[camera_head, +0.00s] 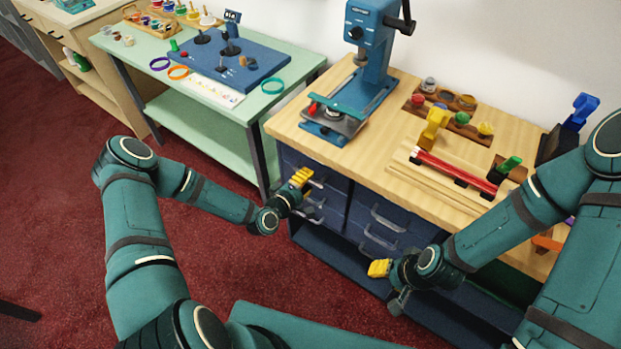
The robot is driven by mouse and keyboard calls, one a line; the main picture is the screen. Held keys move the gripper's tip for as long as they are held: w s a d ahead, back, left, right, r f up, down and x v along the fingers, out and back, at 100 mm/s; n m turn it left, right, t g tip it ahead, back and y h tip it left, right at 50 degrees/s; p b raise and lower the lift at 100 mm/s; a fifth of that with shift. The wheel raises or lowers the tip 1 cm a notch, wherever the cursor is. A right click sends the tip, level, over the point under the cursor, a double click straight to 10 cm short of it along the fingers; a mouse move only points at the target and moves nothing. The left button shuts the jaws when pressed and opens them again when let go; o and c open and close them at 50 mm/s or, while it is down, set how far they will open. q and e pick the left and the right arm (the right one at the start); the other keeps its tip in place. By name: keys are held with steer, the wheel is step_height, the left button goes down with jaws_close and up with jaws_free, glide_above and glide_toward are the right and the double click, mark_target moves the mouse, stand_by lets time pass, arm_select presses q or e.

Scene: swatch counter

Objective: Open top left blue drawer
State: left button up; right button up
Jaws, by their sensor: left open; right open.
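The top left blue drawer (334,180) is in the cabinet under the wooden counter, and its front looks flush with the cabinet. Its grey handle (318,183) shows just right of my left gripper (301,178). The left gripper has yellow fingertips, is open, and is in front of the drawer's left part. I cannot tell whether it touches the handle. It hides part of the left drawer column. My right gripper (379,268) is open and empty, low in front of the right drawer column.
The right column has drawers with grey handles (388,218). On the wooden counter (290,124) stand a blue press (372,50), a red tube (455,172) and colored pots. A green table (130,50) adjoins at the left. The red floor (60,220) is clear at left.

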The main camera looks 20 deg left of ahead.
arm_select(q)
steer(key=shift+x, duration=1.15)
jaws_close()
steer(key=shift+s+a, duration=0.1)
steer(key=shift+s, duration=0.05)
